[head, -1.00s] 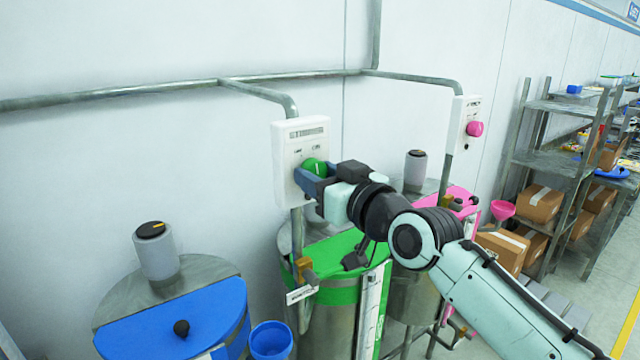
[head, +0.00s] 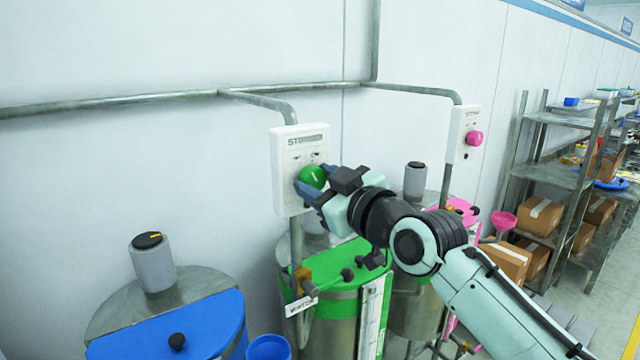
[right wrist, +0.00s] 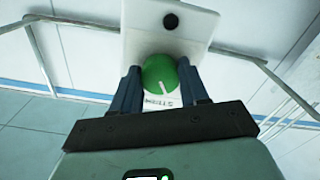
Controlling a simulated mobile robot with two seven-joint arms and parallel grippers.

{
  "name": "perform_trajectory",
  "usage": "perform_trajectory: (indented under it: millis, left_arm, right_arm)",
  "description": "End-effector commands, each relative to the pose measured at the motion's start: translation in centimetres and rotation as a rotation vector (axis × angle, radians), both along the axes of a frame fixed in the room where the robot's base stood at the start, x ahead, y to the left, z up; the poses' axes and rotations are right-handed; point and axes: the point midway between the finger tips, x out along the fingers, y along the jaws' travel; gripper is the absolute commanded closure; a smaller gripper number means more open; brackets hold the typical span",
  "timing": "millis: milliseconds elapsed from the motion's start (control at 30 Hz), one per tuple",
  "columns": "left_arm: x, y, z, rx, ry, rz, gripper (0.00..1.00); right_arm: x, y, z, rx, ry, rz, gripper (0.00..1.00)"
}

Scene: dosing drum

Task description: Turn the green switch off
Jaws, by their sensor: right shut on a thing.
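The green switch (head: 313,177) is a round green knob with a white pointer line, on a white control box (head: 287,165) fixed to the wall. In the head view its line leans a little to the right of upright. My right gripper (head: 312,184) is at the box with its two fingers on either side of the knob, shut on it. The right wrist view shows the green knob (right wrist: 160,74) between the blue-grey fingers, with its white line slanting. My left gripper is not in view.
A green-lidded drum (head: 335,265) stands below the box, and a blue-lidded drum (head: 190,325) at the left. A second white box with a pink knob (head: 474,138) is on the wall to the right. Metal pipes (head: 160,97) run along the wall.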

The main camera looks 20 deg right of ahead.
Motion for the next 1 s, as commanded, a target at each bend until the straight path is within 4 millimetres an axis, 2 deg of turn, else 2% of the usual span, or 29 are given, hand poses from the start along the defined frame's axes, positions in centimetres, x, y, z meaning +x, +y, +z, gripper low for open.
perform_trajectory:
  millis: [167,200,233,267,533,667,767,1000]
  left_arm:
    - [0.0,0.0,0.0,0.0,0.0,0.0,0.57]
    - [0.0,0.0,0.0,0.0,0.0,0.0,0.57]
    - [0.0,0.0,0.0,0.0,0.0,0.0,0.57]
    - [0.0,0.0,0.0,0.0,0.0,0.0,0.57]
    - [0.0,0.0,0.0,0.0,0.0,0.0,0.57]
    - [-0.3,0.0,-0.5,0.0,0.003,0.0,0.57]
    - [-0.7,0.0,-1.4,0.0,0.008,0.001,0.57]
    - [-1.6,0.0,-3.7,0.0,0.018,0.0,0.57]
  right_arm:
    - [-0.1,0.0,0.3,0.001,-0.007,-0.001,0.86]
    - [-0.1,0.0,0.3,0.001,-0.007,-0.001,0.43]
    - [0.0,0.0,0.2,0.001,-0.007,-0.001,0.33]
    - [0.0,0.0,0.2,0.0,-0.006,-0.001,0.3]
    - [-0.1,0.0,0.1,0.001,-0.002,-0.001,0.3]
    - [-0.9,-0.4,0.0,0.001,-0.004,-0.002,0.3]
    - [-2.4,-0.9,-0.1,0.001,-0.004,-0.003,0.3]
    - [-7.6,-2.8,-0.2,0.001,-0.005,-0.002,0.3]
